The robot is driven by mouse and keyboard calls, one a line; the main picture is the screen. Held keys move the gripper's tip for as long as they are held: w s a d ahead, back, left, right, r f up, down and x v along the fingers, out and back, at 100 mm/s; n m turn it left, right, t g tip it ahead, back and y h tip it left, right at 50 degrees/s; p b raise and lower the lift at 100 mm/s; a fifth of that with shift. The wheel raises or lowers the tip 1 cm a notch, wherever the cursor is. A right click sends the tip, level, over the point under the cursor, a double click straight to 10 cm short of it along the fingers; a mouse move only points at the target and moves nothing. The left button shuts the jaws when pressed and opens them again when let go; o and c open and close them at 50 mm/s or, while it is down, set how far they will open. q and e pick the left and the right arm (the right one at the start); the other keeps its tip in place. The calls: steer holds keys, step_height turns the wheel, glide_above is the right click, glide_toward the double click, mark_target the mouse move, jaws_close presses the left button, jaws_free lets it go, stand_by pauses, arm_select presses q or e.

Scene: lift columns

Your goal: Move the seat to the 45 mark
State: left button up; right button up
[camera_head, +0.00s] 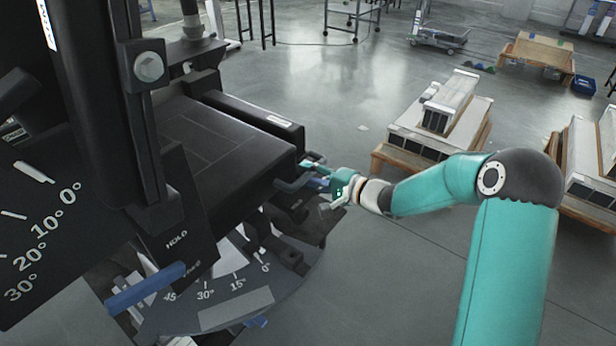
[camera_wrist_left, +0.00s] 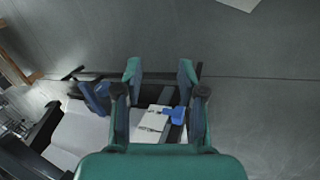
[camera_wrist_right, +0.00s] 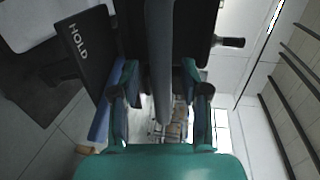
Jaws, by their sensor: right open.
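The black seat (camera_head: 205,145) fills the left middle of the head view, its front end facing right. Below it is a grey dial (camera_head: 210,290) marked 0, 15, 30 and 45; I cannot clearly read where a pointer stands on it. My right gripper (camera_head: 312,174) is open at the seat's front end, beside a dark bluish lever (camera_head: 288,184). In the right wrist view, a dark grey bar (camera_wrist_right: 159,55) runs between its open fingers (camera_wrist_right: 160,78). My left gripper is outside the head view; its own wrist view shows its fingers (camera_wrist_left: 159,75) open, with blue handle parts (camera_wrist_left: 174,115) beyond.
A black HOLD plate (camera_head: 185,232) and a blue handle (camera_head: 145,286) are at the lower left, with a black post in front of the seat. A second dial (camera_head: 35,235) is at far left.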

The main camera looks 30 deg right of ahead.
steer(key=shift+w+a+f, duration=0.1)
steer(key=shift+w+a, duration=0.1)
steer(key=shift+w, duration=0.15)
jaws_close()
